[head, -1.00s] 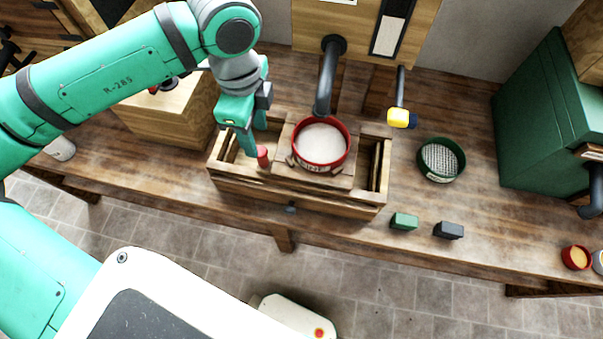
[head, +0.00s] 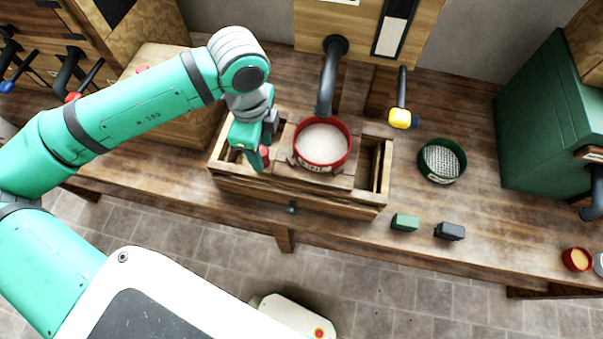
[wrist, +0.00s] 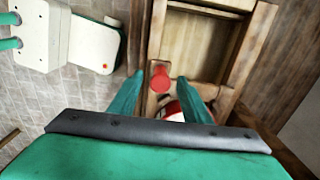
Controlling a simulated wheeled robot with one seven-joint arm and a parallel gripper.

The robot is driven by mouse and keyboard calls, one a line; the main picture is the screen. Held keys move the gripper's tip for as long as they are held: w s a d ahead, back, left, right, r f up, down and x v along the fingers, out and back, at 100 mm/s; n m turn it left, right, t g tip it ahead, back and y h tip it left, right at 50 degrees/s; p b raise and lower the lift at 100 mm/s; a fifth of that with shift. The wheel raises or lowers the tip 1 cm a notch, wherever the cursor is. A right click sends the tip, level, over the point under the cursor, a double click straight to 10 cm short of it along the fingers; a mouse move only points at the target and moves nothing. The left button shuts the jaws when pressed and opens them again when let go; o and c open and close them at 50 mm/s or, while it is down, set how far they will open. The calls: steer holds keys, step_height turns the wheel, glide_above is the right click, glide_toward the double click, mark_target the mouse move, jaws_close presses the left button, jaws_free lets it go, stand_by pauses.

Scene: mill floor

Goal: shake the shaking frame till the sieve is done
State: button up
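The shaking frame (head: 233,181) is a wooden box on the bench. A red-rimmed sieve (head: 322,146) full of pale, flour-like material sits on its inner wooden carriage. A red knob (wrist: 160,79) stands up at the carriage's left in the head view, where it is partly hidden by my gripper (head: 260,160). In the wrist view my gripper (wrist: 160,88) is open. Its green fingers are on either side of the knob, with a gap visible on both sides. The sieve shows only in part behind the fingers there.
A dark pipe (head: 326,85) comes down behind the sieve. A yellow-ended lever (head: 401,117) hangs to its right. A green sieve (head: 442,160), a green block (head: 405,222) and a dark block (head: 449,231) lie right of the frame. A green cabinet (head: 545,120) stands at far right.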

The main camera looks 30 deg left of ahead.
steer(key=c, duration=0.8)
steer(key=s+a, duration=0.3)
steer(key=a, duration=1.1)
steer(key=shift+s, duration=0.15)
steer(key=w+d, duration=0.2)
steer(key=d, duration=0.7)
steer(key=shift+w+d, duration=0.1)
steer(key=s+a, duration=0.2)
steer(key=a, duration=0.7)
steer(key=shift+a, duration=0.2)
steer(key=shift+s, duration=0.1)
steer(key=w+d, duration=0.2)
steer(key=d, duration=0.7)
steer(key=shift+d, duration=0.2)
